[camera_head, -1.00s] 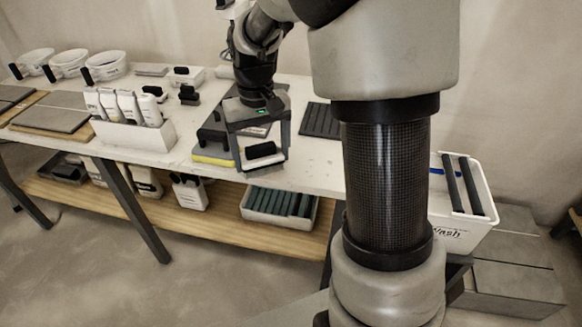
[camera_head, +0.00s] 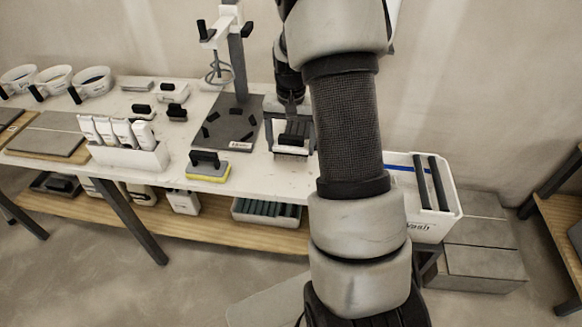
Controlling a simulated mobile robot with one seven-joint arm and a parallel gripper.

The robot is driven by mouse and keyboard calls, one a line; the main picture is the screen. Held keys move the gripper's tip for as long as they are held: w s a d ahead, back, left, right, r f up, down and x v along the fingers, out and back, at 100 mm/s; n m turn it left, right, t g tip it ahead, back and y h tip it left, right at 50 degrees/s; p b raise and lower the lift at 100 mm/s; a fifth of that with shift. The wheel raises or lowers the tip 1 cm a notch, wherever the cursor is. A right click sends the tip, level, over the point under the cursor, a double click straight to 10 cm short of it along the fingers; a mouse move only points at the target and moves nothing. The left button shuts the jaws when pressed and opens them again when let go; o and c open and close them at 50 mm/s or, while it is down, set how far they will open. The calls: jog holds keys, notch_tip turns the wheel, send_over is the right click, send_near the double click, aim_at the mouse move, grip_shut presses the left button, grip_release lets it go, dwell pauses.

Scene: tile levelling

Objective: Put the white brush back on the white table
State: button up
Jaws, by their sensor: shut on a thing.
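My gripper (camera_head: 292,138) is over the right part of the white table (camera_head: 262,178). It is shut on the white brush (camera_head: 290,151), a pale block with a black grip on top, seen between the fingers. The fingers and wrist partly cover the brush. I cannot tell whether its underside touches the table top or hangs just above it.
A grey stand with a dark base plate (camera_head: 222,128) stands left of my gripper. A yellow-bottomed sponge float (camera_head: 208,170) lies near the front edge. A white holder with bottles (camera_head: 130,157) is further left. A wash tub (camera_head: 432,222) stands at the right.

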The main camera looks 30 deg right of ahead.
notch_tip(320, 180, down, 9)
jog(key=shift+f+b, duration=0.1)
jog(key=shift+b, duration=0.3)
jog(key=shift+f, duration=0.15)
jog(key=o, duration=1.2)
